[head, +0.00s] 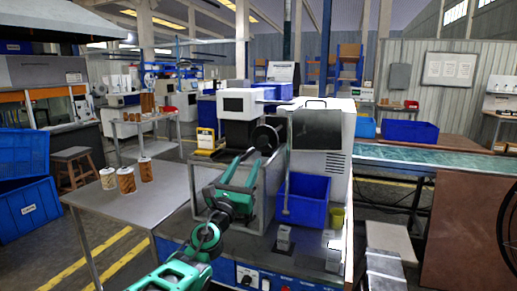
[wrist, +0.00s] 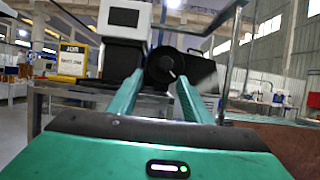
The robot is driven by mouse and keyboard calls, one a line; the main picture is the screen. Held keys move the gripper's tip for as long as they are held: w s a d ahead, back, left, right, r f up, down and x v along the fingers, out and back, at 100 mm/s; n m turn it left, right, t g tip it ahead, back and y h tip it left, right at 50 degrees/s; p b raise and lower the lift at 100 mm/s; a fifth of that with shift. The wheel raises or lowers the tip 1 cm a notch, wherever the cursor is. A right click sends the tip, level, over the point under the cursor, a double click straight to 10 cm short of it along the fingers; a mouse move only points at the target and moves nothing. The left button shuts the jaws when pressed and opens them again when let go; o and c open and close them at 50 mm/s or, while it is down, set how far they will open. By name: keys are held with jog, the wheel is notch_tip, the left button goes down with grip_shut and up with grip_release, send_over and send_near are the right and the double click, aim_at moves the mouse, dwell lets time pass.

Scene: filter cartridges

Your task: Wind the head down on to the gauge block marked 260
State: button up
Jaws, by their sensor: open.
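The machine's head is a dark column under a white box with a dark screen (head: 239,104); the box also shows in the wrist view (wrist: 124,15). A black handwheel (head: 265,139) with a light spoke or handle is on its right side. In the wrist view the handwheel (wrist: 163,66) lies ahead, between my fingertips. My gripper (head: 258,156) is open; its green fingers (wrist: 160,82) reach toward the wheel, and whether they touch it is unclear. I can read no 260 on either.
A white cabinet (head: 335,165) and blue bin (head: 301,202) stand right of the wheel. A metal frame surrounds the head. A yellow-framed display (head: 206,138) stands to the left. A steel table (head: 130,207) at left carries several cartridges; a conveyor (head: 430,160) is at right.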

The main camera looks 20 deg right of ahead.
aim_at(261, 144)
jog(key=x, duration=0.7)
jog(key=d+x, duration=0.1)
jog(key=x, duration=0.2)
jog(key=shift+d+f, duration=0.2)
jog(key=shift+s, duration=0.1)
jog(key=shift+c, duration=0.4)
jog(key=c, duration=1)
